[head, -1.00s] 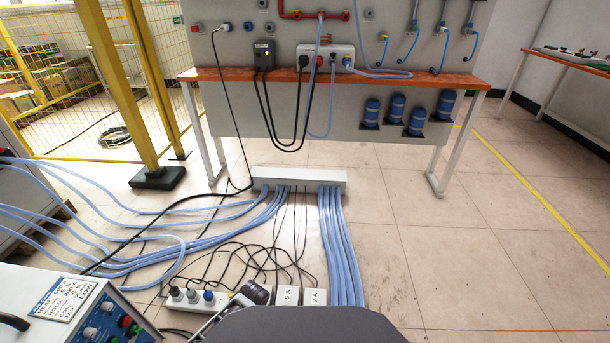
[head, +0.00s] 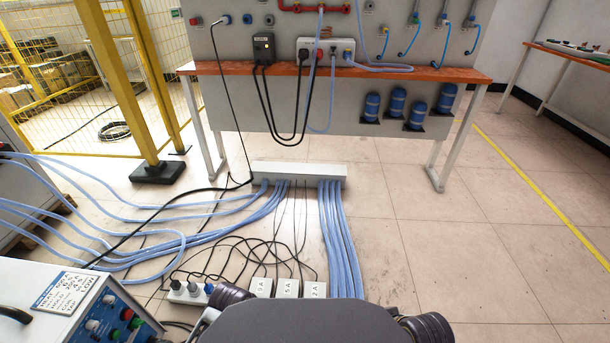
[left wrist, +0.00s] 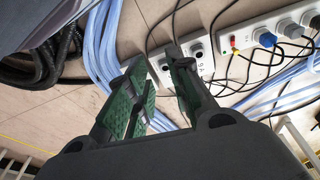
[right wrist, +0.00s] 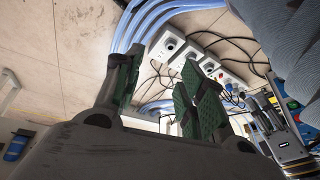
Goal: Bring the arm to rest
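My left gripper (left wrist: 158,85) shows in the left wrist view with its two green-padded fingers apart and nothing between them. My right gripper (right wrist: 160,85) shows in the right wrist view, also with its fingers apart and empty. Neither gripper's fingers show in the head view; only dark parts of my own body fill its bottom edge. The induction heater unit (head: 70,300) with knobs and buttons stands at the lower left. The wooden-topped workbench (head: 230,70) stands ahead, apart from me.
Blue hoses (head: 340,240) run over the floor from a white floor box (head: 300,173). A power strip (head: 190,292) and white socket boxes (head: 287,288) with black cables lie just ahead. A yellow post stands on a black foot (head: 157,172). The floor at right (head: 480,260) is clear.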

